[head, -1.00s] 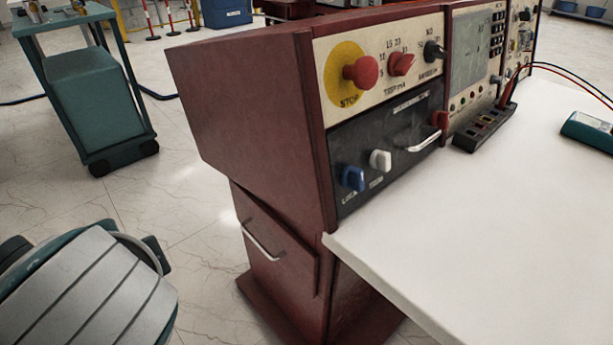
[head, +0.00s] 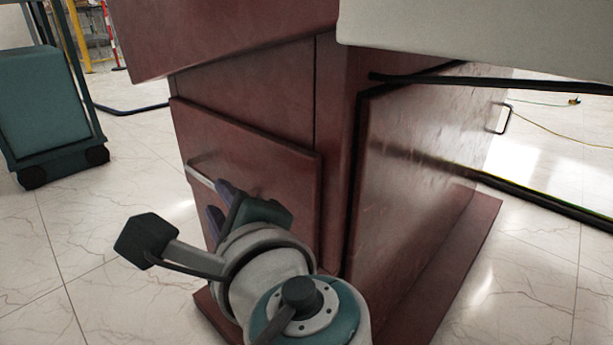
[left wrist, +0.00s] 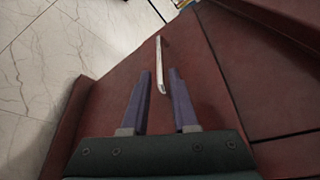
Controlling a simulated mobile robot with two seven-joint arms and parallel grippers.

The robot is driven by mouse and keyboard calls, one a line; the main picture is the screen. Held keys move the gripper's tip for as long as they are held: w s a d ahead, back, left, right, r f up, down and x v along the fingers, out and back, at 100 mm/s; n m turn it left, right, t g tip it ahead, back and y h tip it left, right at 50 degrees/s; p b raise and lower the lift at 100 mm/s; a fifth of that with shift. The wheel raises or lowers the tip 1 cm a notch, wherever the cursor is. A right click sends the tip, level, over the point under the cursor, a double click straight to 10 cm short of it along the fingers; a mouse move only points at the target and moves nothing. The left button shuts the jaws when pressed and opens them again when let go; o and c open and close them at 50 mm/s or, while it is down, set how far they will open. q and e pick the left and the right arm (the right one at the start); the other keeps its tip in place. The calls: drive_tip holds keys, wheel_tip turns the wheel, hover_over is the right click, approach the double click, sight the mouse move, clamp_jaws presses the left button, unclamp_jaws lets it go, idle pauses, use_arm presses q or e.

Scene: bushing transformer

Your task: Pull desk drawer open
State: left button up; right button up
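The dark red desk has a drawer front (head: 280,172) on its side, with a pale metal bar handle (head: 199,173). The drawer looks shut. My left gripper (head: 220,199) has purple fingers and is close to the handle's near end, in front of the drawer. In the left wrist view the handle (left wrist: 159,60) stands off the red panel, just beyond and between my spread fingertips (left wrist: 160,73). The fingers are open, with nothing visibly gripped; contact with the handle cannot be told. My right gripper is not in view.
The white desktop (head: 480,35) overhangs at the upper right. A second red panel (head: 430,160) stands to the right of the drawer, above a base ledge (head: 440,265). A teal cart (head: 48,105) stands at the left. Tiled floor left of the desk is open.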

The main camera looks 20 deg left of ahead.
sight(212, 187)
use_arm(q)
drive_tip(key=b+x, duration=0.2)
drive_tip(key=x, duration=0.2)
drive_tip(key=b+x, duration=0.2)
drive_tip(key=x, duration=0.2)
drive_tip(key=shift+w+a+f, duration=0.1)
drive_tip(key=shift+w+f, duration=0.1)
drive_tip(key=shift+f, duration=0.1)
drive_tip(key=shift+w+a+b, duration=0.4)
drive_tip(key=shift+a+b, duration=0.05)
clamp_jaws()
idle(0.7)
